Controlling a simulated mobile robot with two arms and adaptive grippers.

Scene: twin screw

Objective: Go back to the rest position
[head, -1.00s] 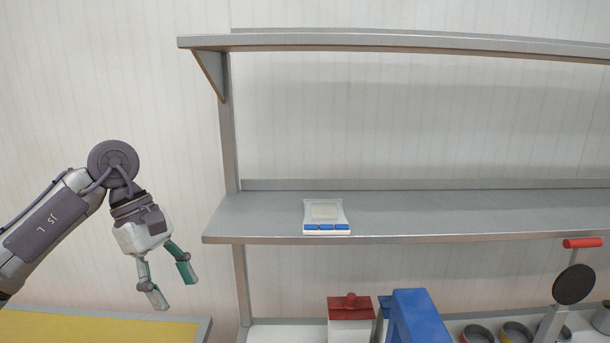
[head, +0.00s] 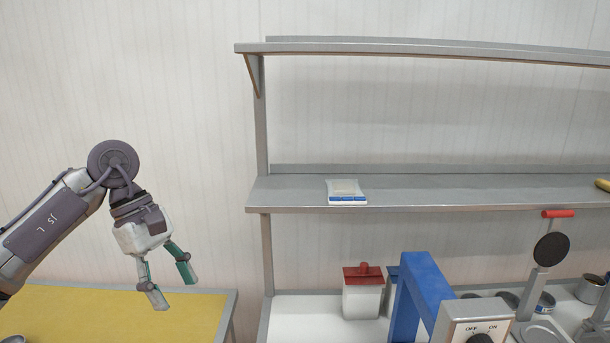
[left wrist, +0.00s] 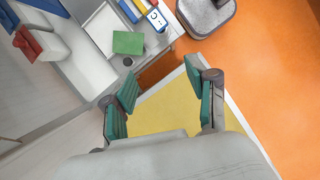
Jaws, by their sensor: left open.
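My left gripper (head: 173,279) hangs at the left of the head view with its fingers pointing down. It is open, and nothing is between its fingers. In the left wrist view its two green-padded fingers (left wrist: 163,96) stand wide apart above the yellow-topped table and the floor. My right gripper is not in view.
A yellow-topped table (head: 120,318) lies below my left gripper. To the right, a metal shelf (head: 430,192) holds a white and blue packet (head: 346,192). Below are a red-lidded white box (head: 362,300), a blue frame (head: 408,310) and an OFF/ON switch box (head: 480,318). Orange floor (left wrist: 270,70) is open.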

